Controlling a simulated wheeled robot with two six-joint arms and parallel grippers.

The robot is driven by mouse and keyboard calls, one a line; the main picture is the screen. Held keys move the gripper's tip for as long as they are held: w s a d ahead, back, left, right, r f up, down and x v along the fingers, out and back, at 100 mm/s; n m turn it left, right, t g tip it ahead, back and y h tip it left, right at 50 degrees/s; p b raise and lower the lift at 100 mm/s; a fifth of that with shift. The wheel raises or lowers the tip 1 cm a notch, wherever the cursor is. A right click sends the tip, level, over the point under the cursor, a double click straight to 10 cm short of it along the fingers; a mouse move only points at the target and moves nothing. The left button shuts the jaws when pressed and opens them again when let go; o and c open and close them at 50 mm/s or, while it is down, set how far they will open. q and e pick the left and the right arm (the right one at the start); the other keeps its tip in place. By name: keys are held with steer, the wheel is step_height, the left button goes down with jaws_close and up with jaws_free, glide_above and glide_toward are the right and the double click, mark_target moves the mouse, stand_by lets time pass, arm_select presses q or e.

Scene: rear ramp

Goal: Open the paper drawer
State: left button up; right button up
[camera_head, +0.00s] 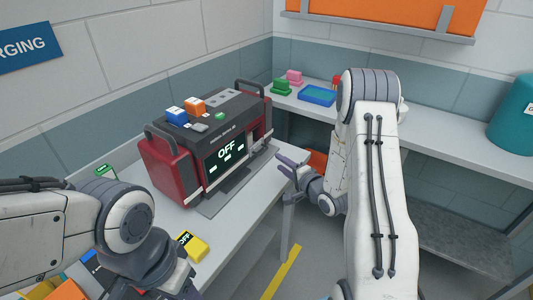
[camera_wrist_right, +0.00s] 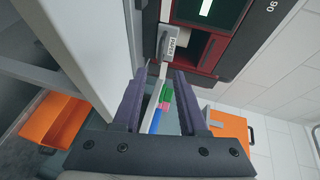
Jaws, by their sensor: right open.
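The red and black machine (camera_head: 180,168) stands on the grey table, its front display reading OFF. A light handle with a small label (camera_wrist_right: 172,42), which seems to read PAPER, sits on its front in the right wrist view. A pale bar shows low at the right end of the front in the head view (camera_head: 258,140). My right gripper (camera_head: 287,168) is open and empty, apart from the machine front. In the wrist view its two purple-grey fingers (camera_wrist_right: 158,78) point toward the handle, with a gap left. My left gripper (camera_head: 165,268) is at the lower left; its fingertips are unclear.
A blue block (camera_head: 177,115) and an orange block (camera_head: 195,105) sit on the machine. A yellow block (camera_head: 196,249) lies on the table near my left gripper. A blue tray (camera_head: 317,96) stands on the back counter. An orange bin (camera_wrist_right: 55,120) shows below.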

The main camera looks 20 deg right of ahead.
steer(key=p+x, duration=0.1)
steer(key=x, duration=0.9)
steer(key=shift+p, duration=0.35)
jaws_close()
stand_by(0.8)
